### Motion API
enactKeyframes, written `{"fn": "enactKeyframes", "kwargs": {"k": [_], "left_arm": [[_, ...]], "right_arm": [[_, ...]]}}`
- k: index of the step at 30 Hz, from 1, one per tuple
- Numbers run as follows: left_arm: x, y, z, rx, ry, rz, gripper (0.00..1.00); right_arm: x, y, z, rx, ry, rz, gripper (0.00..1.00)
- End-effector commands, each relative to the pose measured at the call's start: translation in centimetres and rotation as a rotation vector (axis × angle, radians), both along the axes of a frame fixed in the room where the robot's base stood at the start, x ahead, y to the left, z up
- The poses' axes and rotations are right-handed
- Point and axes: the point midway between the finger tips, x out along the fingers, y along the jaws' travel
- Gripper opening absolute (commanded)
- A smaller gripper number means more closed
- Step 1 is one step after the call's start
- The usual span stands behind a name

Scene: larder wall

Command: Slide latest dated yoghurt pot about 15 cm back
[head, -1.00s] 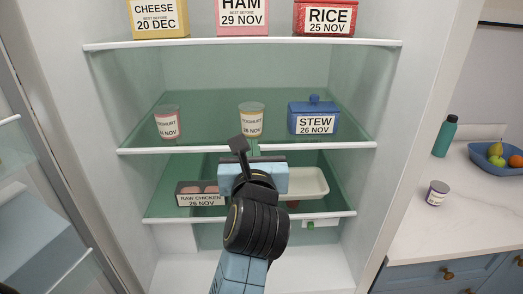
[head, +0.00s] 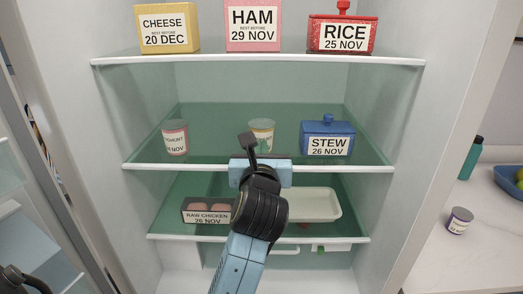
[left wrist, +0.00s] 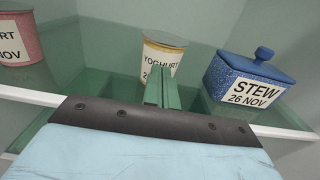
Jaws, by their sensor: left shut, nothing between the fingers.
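A yoghurt pot with a cream label (head: 261,131) stands upright mid-shelf. In the left wrist view it (left wrist: 161,55) shows a date starting with 2, the rest covered by my fingers. A second yoghurt pot with a pink label (head: 175,138) stands to its left; it is cut off in the left wrist view (left wrist: 20,40). Its full date is hard to read. My left gripper (left wrist: 163,88) is shut and empty, its green fingers pointing at the cream-label pot, overlapping its lower front. I cannot tell whether they touch. My right gripper is not in view.
A blue stew box (head: 327,138) stands close right of the cream-label pot. The shelf's white front edge (head: 345,168) lies beneath my left gripper. Cheese, ham and rice stand above; raw chicken (head: 207,212) and a white tray (head: 316,204) below. Another small pot (head: 460,221) stands on the counter.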

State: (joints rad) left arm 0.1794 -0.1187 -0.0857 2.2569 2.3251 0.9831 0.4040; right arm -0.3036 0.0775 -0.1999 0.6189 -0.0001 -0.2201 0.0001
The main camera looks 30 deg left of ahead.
Motion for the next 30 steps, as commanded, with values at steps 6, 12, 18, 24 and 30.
{"fn": "enactKeyframes", "kwargs": {"k": [6,12,18,24,30], "left_arm": [[2.4,1.5,0.2,0.001,-0.001,0.001,0.00],[2.5,1.6,0.1,-0.001,-0.002,0.001,0.00],[2.4,1.5,0.1,-0.002,-0.001,0.000,0.00],[1.2,0.0,0.1,-0.004,-0.001,-0.007,0.00],[-2.3,-2.6,-0.1,-0.007,-0.002,-0.012,0.00]], "right_arm": [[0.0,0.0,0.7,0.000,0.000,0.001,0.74],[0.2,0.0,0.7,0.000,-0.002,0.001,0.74],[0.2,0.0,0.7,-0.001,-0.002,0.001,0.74],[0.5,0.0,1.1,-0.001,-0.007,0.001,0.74],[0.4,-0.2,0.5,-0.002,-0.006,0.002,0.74]]}}
